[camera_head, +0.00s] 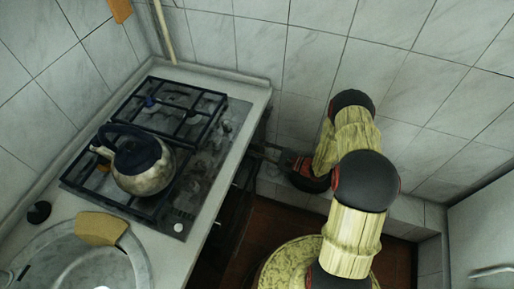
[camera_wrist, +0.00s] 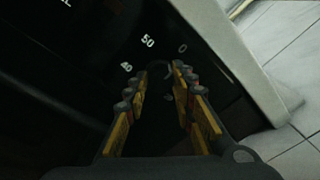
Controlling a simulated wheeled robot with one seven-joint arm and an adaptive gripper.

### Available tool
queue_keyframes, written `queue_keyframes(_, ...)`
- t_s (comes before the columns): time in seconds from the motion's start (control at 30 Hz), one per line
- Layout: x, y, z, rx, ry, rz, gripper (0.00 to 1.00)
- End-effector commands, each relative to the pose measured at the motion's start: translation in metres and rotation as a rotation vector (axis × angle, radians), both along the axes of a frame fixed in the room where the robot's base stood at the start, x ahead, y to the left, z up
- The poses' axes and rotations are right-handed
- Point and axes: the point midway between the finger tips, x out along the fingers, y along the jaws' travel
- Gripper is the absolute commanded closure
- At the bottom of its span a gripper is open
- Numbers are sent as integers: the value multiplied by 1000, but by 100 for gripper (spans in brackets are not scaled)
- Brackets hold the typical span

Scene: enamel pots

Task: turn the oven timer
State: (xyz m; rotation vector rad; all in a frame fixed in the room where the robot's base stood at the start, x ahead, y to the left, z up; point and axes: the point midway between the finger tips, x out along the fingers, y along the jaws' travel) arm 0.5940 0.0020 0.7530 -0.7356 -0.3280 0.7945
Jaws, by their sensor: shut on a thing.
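The oven timer knob (camera_wrist: 167,74) is dark and mostly hidden between my fingers in the wrist view. White marks, including 50 and 0, curve around it on the black oven panel (camera_wrist: 85,45). My gripper (camera_wrist: 160,72) is shut on the knob, one finger row on each side. In the head view my gripper (camera_head: 262,152) reaches the front of the stove near its far right corner. The knob itself is not visible there, and its pointer cannot be read.
A steel kettle (camera_head: 143,175) with a dark handle stands on the hob grate (camera_head: 172,112). A yellow sponge (camera_head: 101,228) lies by the round sink (camera_head: 70,262). The tiled wall (camera_head: 300,60) is close behind the arm. A pale side edge (camera_wrist: 235,60) borders the panel.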

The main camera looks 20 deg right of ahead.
Motion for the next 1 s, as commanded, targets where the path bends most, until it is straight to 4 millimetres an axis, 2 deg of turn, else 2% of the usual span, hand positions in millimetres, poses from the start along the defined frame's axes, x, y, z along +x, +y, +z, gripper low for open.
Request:
queue_keyframes(0.2, 0, 0, 0, 0, 0, 0, 100)
queue_keyframes(0.53, 0, 0, 0, 29, 41, 0, 100)
queue_keyframes(1.0, 0, 0, 3, 242, 334, -1, 100)
